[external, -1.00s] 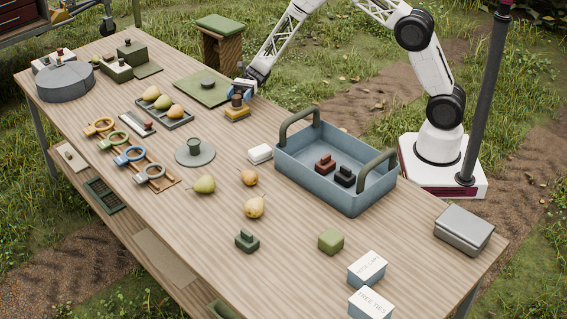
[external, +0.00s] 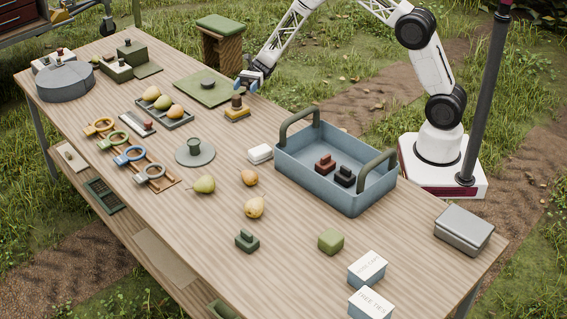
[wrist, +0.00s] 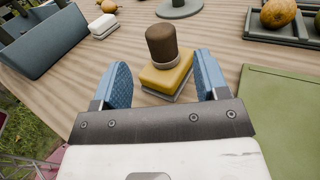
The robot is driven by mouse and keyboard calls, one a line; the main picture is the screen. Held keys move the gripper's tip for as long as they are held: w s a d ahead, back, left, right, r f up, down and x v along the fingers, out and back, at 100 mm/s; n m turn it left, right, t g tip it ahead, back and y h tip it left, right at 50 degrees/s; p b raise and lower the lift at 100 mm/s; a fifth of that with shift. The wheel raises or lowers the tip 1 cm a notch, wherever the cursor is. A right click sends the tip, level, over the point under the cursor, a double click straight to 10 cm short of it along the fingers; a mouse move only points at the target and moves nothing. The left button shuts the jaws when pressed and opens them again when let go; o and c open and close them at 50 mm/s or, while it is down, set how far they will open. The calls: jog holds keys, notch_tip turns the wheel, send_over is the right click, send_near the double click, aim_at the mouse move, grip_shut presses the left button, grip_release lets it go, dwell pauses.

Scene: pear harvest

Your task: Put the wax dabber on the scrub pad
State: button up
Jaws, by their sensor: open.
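The wax dabber, a dark brown cylinder with a paler foot, stands upright on the yellow scrub pad with a grey underside. In the external view the dabber (external: 237,102) and the pad (external: 237,115) are near the table's far edge. In the wrist view the dabber (wrist: 162,42) rests on top of the pad (wrist: 178,79), which lies flat on the table. My gripper (external: 248,82) is above and behind them, apart from both. In the wrist view its blue fingers (wrist: 162,65) are spread wide with nothing between them.
A tray of pears (external: 178,123) is nearby. A blue tote (external: 318,184) with upright handles and a small white block (external: 260,154) stand to the right.

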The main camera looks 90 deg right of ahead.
jog(key=shift+v, duration=2.6)
jog(key=s+a+r+n+g+h, duration=0.7)
jog(key=s+a+r+n, duration=0.3)
jog(key=s+a+r, duration=0.85)
jog(key=s+a+r+n+t+h, duration=0.1)
jog(key=s+r+n+h, duration=0.1)
jog(key=s, duration=0.8)
jog(key=s+a+r+n+t+h, duration=0.1)
jog(key=s+n+h, duration=0.4)
jog(key=s, duration=0.6)
jog(key=s+a+r+n+t+h, duration=0.2)
jog(key=s+a+r+n+h, duration=0.1)
jog(key=s, duration=0.7)
jog(key=shift+r+n, duration=0.8)
jog(key=shift+r, duration=0.15)
